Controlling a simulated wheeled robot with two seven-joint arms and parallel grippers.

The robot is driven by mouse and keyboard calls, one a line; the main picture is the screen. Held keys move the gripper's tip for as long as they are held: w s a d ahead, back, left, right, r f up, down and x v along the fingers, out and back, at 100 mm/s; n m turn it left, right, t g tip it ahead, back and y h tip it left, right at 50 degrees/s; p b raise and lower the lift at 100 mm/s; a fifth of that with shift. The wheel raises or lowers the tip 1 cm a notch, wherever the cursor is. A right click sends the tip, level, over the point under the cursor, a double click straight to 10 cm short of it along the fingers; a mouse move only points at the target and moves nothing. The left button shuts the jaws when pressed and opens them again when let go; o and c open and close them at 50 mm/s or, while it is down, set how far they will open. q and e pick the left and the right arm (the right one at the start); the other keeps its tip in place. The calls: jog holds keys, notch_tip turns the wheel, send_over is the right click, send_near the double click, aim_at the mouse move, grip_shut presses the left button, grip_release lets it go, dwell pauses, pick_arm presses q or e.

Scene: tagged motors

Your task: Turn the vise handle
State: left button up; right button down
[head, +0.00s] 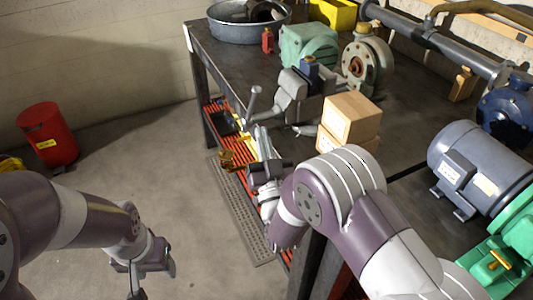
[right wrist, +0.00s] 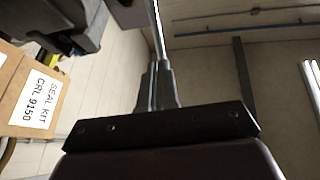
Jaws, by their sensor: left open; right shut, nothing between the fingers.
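The grey bench vise (head: 295,97) stands at the near edge of the workbench, and its handle (head: 252,103) sticks out on its left as a slanted bar with a knob on top. My right gripper (head: 264,138) is below and close to the handle, pointing up towards it, shut and empty. In the right wrist view its fingers (right wrist: 157,85) are together, with a thin bright rod (right wrist: 157,30) beyond the tips; I cannot tell whether they touch. Part of the vise (right wrist: 72,20) shows at upper left there. My left gripper (head: 150,275) is open and empty, low over the floor.
Cardboard boxes (head: 351,118) stand right of the vise; their labels (right wrist: 38,103) show in the right wrist view. A blue-grey motor (head: 480,165), a green pump (head: 309,43) and a round tub (head: 240,30) occupy the workbench (head: 235,62). A red bin (head: 47,135) stands on the open floor.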

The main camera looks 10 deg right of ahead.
aim_at(254, 102)
jog(key=p+x, duration=0.1)
jog(key=x, duration=0.5)
jog(key=shift+w+r, duration=0.1)
jog(key=shift+w, duration=0.15)
